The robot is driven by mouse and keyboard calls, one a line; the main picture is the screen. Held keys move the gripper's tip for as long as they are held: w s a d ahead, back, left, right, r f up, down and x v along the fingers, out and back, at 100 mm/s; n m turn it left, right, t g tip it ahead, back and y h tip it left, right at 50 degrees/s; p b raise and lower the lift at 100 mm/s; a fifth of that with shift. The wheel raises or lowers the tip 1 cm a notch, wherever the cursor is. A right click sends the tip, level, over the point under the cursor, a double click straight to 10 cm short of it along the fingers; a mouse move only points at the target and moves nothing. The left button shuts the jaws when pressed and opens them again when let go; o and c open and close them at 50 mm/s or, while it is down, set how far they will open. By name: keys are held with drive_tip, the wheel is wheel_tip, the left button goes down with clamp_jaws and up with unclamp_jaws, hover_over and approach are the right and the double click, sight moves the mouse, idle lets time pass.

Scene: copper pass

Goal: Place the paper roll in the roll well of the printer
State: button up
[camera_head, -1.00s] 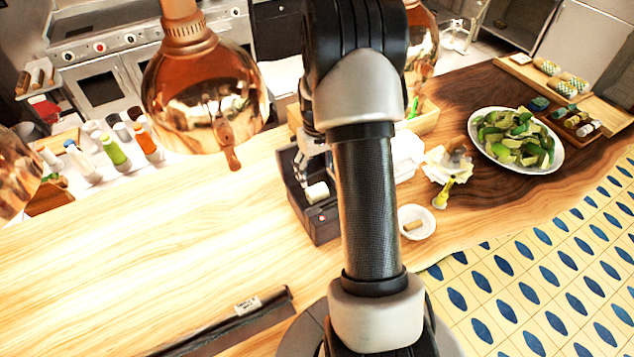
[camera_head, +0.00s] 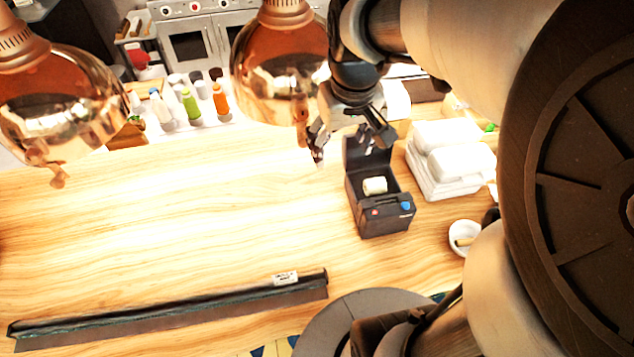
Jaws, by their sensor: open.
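The printer (camera_head: 386,222) is a dark box on the wooden counter, right of the middle, with its lid raised at the back. The white paper roll (camera_head: 375,185) lies inside the printer's open well. My gripper (camera_head: 345,150) is open and empty, above and behind the printer at its left, apart from the roll. How deep the roll sits in the well is hard to tell from here.
White stacked boxes (camera_head: 447,160) stand right of the printer, and a small white dish (camera_head: 463,238) is at its front right. Copper lamps (camera_head: 280,65) hang over the counter. A dark rail (camera_head: 170,308) lies at the front left. The counter's left is clear.

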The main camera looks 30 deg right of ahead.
drive_tip(key=s+a+r+n+t, duration=0.1)
drive_tip(key=s+a+r+t, duration=0.1)
drive_tip(key=s+a, duration=0.7)
drive_tip(key=s, duration=0.4)
drive_tip(key=shift+s+a+r+y, duration=0.25)
drive_tip(key=shift+s+a+y, duration=0.05)
drive_tip(key=shift+a, duration=0.05)
